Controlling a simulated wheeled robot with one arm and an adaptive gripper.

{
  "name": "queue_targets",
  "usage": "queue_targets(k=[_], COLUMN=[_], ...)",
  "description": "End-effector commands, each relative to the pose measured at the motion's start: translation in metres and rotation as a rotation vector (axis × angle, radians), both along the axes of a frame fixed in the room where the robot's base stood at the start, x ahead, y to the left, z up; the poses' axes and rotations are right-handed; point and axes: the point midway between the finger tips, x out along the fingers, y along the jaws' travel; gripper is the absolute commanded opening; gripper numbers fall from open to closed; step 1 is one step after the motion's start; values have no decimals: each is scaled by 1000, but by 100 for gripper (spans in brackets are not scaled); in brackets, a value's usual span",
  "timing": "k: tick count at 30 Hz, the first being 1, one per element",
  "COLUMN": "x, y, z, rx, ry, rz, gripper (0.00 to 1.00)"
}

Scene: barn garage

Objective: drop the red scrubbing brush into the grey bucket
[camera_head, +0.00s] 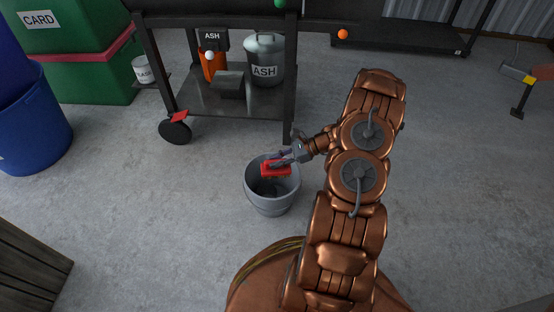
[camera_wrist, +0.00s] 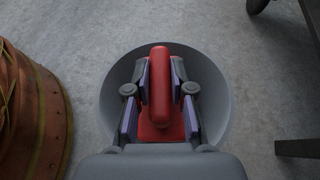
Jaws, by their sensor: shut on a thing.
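The red scrubbing brush (camera_head: 276,168) is held by my gripper (camera_head: 281,160) over the mouth of the grey bucket. In the wrist view the brush (camera_wrist: 160,92) has its long red handle between the two fingers of my gripper (camera_wrist: 160,88), with its wider red base below. The grey bucket (camera_head: 270,205) stands upright on the floor in front of my base. Its rim (camera_wrist: 218,85) surrounds the brush in the wrist view. The brush hides part of the bucket's inside. I cannot tell exactly how high the brush is relative to the rim.
A dark wheeled cart (camera_head: 205,103) stands behind the bucket, with a lidded ASH can (camera_head: 264,60) on its lower shelf. A blue bin (camera_head: 38,130) and green CARD boxes (camera_head: 85,70) are at left. Floor around the bucket is clear.

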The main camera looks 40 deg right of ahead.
Motion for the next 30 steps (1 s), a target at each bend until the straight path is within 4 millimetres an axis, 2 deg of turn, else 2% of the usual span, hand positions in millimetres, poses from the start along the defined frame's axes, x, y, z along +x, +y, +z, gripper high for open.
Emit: queue_targets(k=[1, 7, 18, 19, 26, 30], x=[0, 0, 0, 0, 0, 0], y=[0, 0, 0, 0, 0, 0], z=[-10, -27, -30, -30, -30, -30], rx=[0, 0, 1, 1, 1, 1], ry=[1, 1, 0, 0, 0, 0], rz=[0, 0, 0, 0, 0, 0], gripper=[0, 0, 0, 25, 49, 52])
